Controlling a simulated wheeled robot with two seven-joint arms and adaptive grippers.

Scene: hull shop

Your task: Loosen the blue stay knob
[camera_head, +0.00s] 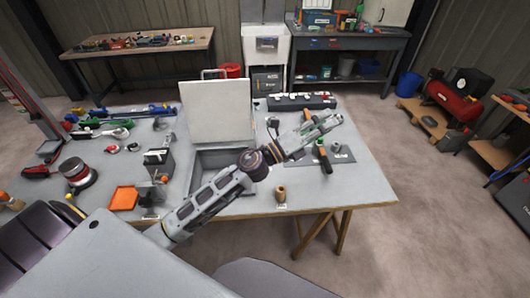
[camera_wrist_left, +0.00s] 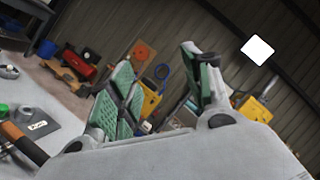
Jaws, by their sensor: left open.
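My left gripper (camera_head: 322,125) reaches across the table to the right of an open grey box (camera_head: 198,188) with its pale lid (camera_head: 217,111) raised. In the left wrist view the left gripper (camera_wrist_left: 160,88) has its green-padded fingers spread, with nothing between them. I cannot make out a blue stay knob in either view. A small dark fitting (camera_head: 273,123) stands by the right side of the lid; its colour does not read as blue. My forearm hides part of the box. My right gripper is not in view.
An orange-handled tool (camera_head: 324,160) lies on a dark mat (camera_head: 340,153) below the gripper. A small brown cylinder (camera_head: 281,194) stands near the front edge. A black rack (camera_head: 301,102) is behind. An orange tray (camera_head: 124,198) and several tools fill the left side.

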